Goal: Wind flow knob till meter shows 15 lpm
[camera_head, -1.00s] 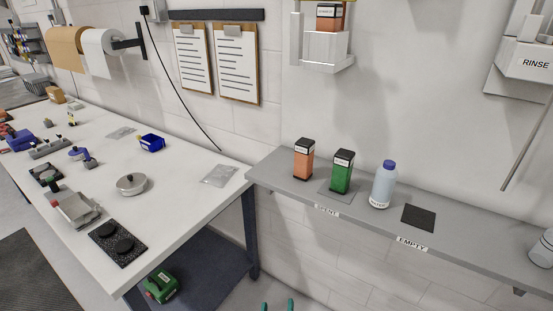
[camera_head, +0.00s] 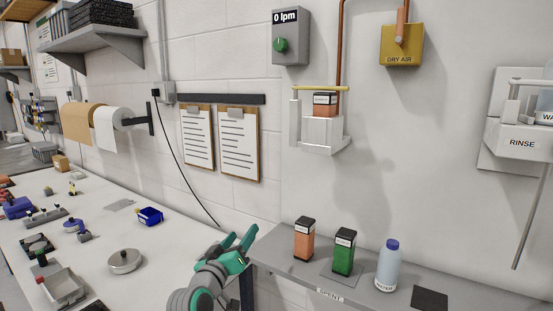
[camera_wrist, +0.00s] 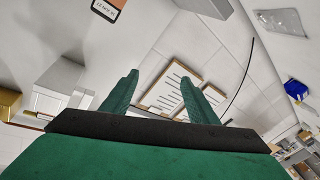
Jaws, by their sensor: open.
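The flow meter (camera_head: 291,48) is a grey box high on the wall in the head view. Its display (camera_head: 285,16) reads 0 lpm. The green flow knob (camera_head: 281,45) sits on its front, below the display. My gripper (camera_head: 243,240) has green fingers and is open and empty, low in front of the wall near the left end of the shelf. It is well below and left of the knob and touches nothing. In the wrist view the open fingers (camera_wrist: 160,85) point toward the wall with the clipboards. I cannot make out the knob there.
A grey shelf (camera_head: 384,293) holds an orange canister (camera_head: 304,242), a green canister (camera_head: 344,256) and a water bottle (camera_head: 388,270). A wall holder (camera_head: 322,136), a yellow dry air box (camera_head: 402,50) and clipboards (camera_head: 240,148) surround the meter. The white workbench (camera_head: 168,260) stands left.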

